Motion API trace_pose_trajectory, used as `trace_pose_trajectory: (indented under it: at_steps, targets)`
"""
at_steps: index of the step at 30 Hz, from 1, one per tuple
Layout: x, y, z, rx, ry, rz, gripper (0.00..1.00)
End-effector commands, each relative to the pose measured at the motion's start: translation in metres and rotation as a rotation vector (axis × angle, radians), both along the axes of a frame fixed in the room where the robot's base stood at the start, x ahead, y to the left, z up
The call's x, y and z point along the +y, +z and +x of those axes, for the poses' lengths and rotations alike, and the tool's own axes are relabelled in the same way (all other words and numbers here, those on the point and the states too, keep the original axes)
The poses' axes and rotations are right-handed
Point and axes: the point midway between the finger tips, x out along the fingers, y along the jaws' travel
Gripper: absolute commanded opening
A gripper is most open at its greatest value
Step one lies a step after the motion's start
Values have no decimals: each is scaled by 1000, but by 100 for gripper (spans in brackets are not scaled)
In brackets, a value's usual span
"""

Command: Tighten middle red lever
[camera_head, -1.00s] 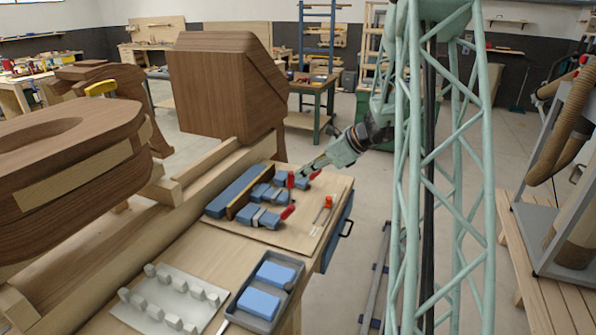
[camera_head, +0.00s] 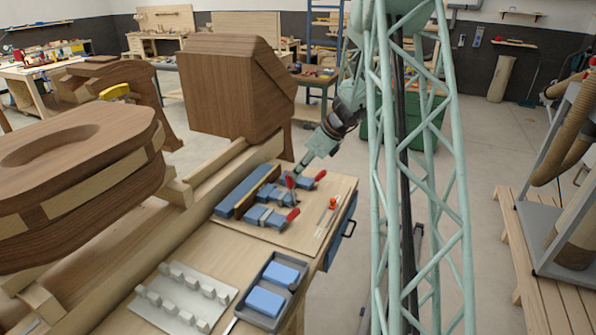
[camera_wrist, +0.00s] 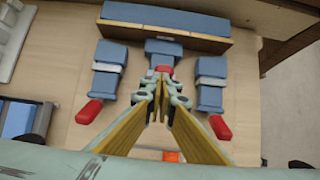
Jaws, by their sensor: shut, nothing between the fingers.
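Three blue clamps with red levers sit in a row on a wooden board. The middle red lever (camera_head: 290,182) stands up from its clamp (camera_wrist: 163,48); in the wrist view its red part (camera_wrist: 166,72) shows just beyond my fingertips, partly hidden by them. The outer levers, left (camera_wrist: 89,111) and right (camera_wrist: 220,127) in the wrist view, lie pointing away from the blue block. My gripper (camera_wrist: 160,82) is shut and empty, tips at or close beside the middle lever; I cannot tell if they touch. It also shows in the head view (camera_head: 298,174).
A long blue block (camera_wrist: 165,20) lies behind the clamps. A small orange-red item (camera_head: 333,203) lies on the board near its edge. A grey tray with blue blocks (camera_head: 257,316) and a white rack (camera_head: 185,299) are nearer. A large wooden form (camera_head: 225,88) stands behind.

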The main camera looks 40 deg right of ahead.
Motion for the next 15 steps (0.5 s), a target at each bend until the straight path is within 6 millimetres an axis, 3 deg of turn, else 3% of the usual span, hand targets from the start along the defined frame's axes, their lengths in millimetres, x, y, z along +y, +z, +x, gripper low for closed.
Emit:
trace_pose_trajectory:
  at_steps: [15]
  targets:
    - [9,1,18,12,0,-5,0]
